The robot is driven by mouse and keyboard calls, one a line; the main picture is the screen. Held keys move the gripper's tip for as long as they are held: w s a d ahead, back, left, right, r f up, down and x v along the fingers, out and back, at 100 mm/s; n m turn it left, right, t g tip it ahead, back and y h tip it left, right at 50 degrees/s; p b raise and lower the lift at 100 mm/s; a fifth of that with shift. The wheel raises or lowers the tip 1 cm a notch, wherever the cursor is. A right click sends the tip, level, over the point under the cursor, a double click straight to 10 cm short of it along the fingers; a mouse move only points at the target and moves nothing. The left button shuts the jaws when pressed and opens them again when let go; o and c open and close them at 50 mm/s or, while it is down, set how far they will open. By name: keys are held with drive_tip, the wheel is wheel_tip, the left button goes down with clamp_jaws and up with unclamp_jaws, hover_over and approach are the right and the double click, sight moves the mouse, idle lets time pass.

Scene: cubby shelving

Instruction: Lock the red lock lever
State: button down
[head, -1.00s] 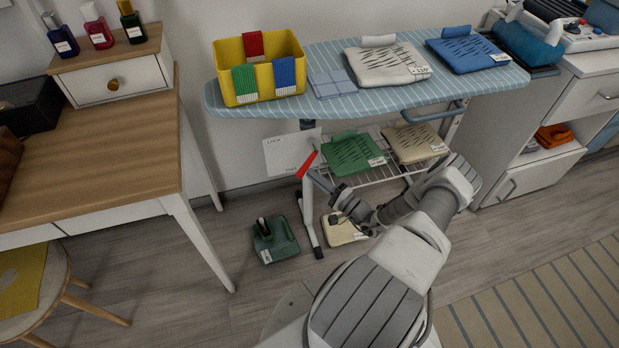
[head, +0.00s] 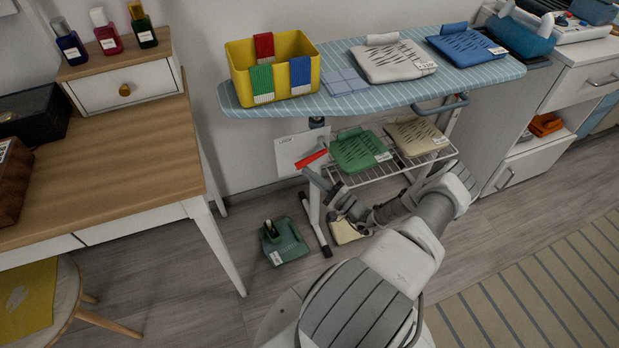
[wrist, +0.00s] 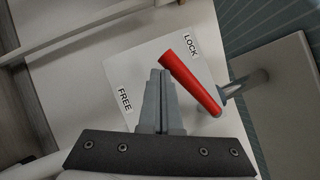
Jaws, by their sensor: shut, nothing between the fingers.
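The red lock lever (head: 311,158) sits on the ironing board's stand, below the board. In the head view it slopes gently, its right end higher. The FREE label (wrist: 125,99) is at lower left on the same white card. My gripper (wrist: 161,74) is shut and empty, its fingertips just left of the lever's free end; whether they touch it I cannot tell. In the head view my gripper (head: 308,172) is just below the lever.
The blue striped ironing board (head: 400,95) hangs over the lever, with a yellow bin (head: 273,70) on it. A wire rack (head: 395,168) with folded cloths is right of the lever. A wooden desk (head: 110,150) stands left. A green object (head: 285,242) lies on the floor below.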

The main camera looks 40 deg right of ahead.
sight(300, 166)
drive_tip(key=shift+w+a+r+p, duration=0.15)
drive_tip(key=shift+a+r+p, duration=0.3)
drive_tip(key=shift+r, duration=0.2)
drive_tip(key=shift+w+a+r+p, duration=0.1)
drive_tip(key=shift+a+r+p, duration=0.2)
drive_tip(key=shift+r+p, duration=0.3)
drive_tip(key=shift+r, duration=0.15)
